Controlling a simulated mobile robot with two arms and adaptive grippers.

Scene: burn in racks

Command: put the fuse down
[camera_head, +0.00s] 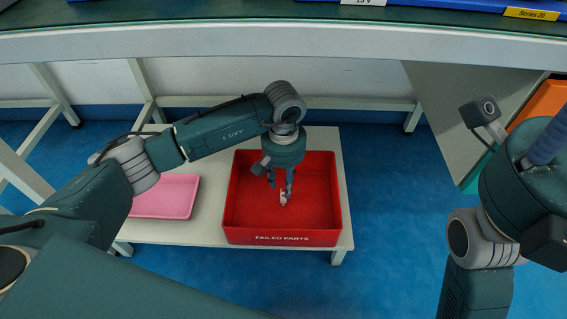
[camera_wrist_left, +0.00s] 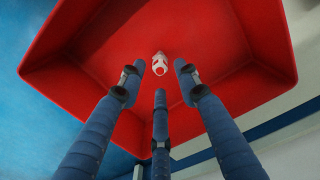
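A small white and red fuse (camera_head: 283,200) lies in the red bin (camera_head: 281,239) marked FAILED PARTS. In the left wrist view the fuse (camera_wrist_left: 159,64) is on the bin's red floor, beyond the fingertips and apart from them. My left gripper (camera_head: 280,183) points down over the bin; its three blue fingers are spread open (camera_wrist_left: 158,80) with nothing between them. My right arm is at the right edge; a blue part, seemingly a finger of the right gripper (camera_head: 548,142), shows there, and its fingertips are cut off.
The bin stands on a low pale shelf (camera_head: 210,232), with a pink tray (camera_head: 166,197) to its left. A long bench edge (camera_head: 230,40) runs above and behind. An orange item (camera_head: 540,102) is at the right. Blue floor lies open in front.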

